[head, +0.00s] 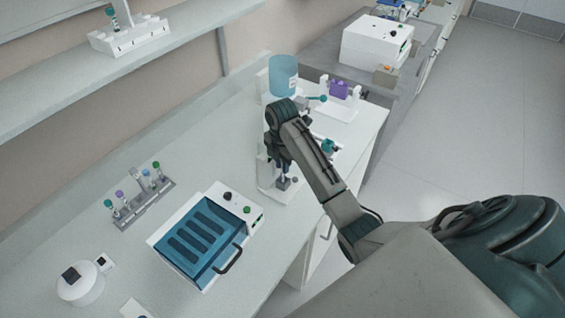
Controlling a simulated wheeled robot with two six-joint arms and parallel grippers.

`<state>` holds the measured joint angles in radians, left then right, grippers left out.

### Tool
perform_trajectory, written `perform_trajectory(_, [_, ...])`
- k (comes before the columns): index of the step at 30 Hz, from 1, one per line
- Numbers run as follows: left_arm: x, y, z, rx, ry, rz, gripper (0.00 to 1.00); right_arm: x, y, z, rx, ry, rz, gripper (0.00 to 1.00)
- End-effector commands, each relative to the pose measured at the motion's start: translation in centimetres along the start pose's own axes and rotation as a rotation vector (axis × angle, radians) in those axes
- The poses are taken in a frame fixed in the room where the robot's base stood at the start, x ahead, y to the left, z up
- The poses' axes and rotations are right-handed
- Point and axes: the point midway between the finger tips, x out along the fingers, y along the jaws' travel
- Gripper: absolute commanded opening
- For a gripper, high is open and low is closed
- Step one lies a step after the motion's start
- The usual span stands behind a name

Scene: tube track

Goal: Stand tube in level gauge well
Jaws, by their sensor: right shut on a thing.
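My right gripper (283,178) points down over a white stand (266,181) on the bench, beyond the blue-lidded box. It is shut on a thin thing, which I take to be the tube; the fingers and the small scale hide most of it. A small grey block sits at the fingertips, and I cannot tell whether it is the level gauge well or whether the tube touches it. A grey rack (145,203) at the left holds several tubes with teal, purple, blue and green caps. My left gripper is out of view.
A white box with a blue slotted lid (196,243) and handle stands nearer. A blue bottle (284,76) and a white stand with a purple block (339,90) are behind my gripper. A round white device (80,285) is front left. Bench between rack and bottle is clear.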

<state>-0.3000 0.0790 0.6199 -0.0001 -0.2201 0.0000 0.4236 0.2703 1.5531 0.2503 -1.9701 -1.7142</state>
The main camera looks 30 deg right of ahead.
Motion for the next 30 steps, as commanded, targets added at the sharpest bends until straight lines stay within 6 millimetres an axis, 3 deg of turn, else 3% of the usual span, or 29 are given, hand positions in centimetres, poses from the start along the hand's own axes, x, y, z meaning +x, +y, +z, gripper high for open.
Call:
perform_trajectory(27, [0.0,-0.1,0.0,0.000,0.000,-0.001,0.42,1.3,0.0,0.0,0.000,0.000,0.000,0.02])
perform_trajectory(28, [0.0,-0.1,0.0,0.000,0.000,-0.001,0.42,1.3,0.0,0.0,0.000,0.000,0.000,0.19])
perform_trajectory(30, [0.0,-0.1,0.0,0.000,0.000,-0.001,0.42,1.3,0.0,0.0,0.000,0.000,0.000,0.33])
